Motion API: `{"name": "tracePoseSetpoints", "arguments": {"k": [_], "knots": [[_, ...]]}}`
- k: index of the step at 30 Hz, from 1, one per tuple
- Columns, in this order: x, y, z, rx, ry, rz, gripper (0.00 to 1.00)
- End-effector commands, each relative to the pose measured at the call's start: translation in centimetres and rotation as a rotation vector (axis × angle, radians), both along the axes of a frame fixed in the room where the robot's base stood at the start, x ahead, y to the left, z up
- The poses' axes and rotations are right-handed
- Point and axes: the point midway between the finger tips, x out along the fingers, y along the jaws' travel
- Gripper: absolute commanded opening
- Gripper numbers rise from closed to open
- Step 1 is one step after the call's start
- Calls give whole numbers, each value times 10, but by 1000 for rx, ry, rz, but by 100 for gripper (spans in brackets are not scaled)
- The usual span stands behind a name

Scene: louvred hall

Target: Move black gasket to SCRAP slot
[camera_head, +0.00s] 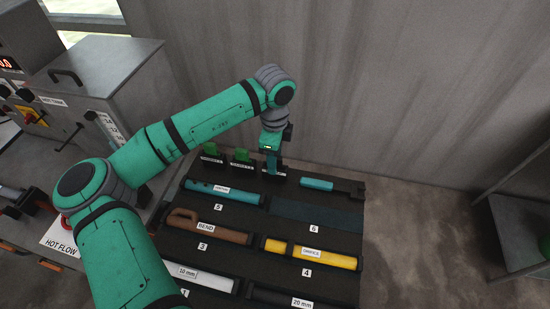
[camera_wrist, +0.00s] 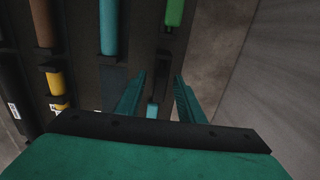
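I cannot make out a black gasket for certain in either view; dark parts blend into the dark rack. No SCRAP label is readable. My gripper (camera_head: 272,165) is low over the back of the rack, right of two small black holders with green pieces. In the wrist view my gripper (camera_wrist: 161,78) has its two teal fingers apart, with no held object visible between them. A short teal cylinder (camera_head: 316,184) lies at the rack's back right; a teal piece (camera_wrist: 152,111) shows between the fingers from above.
The dark rack (camera_head: 226,225) holds a teal pipe (camera_head: 225,193), a brown pipe (camera_head: 222,233), a yellow pipe (camera_head: 322,257) and others in numbered places. Place 6 (camera_head: 315,214) looks empty. Green pieces (camera_head: 241,155) stand behind. A grey machine (camera_head: 115,80) is left; a wall (camera_head: 400,80) is close behind.

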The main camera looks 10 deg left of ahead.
Motion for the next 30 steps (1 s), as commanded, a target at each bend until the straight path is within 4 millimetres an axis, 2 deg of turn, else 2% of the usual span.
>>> {"name": "tracePoseSetpoints", "arguments": {"k": [21,30], "knots": [[1,-2,65,0,0,-3,35],[1,-4,70,0,0,-7,35]]}}
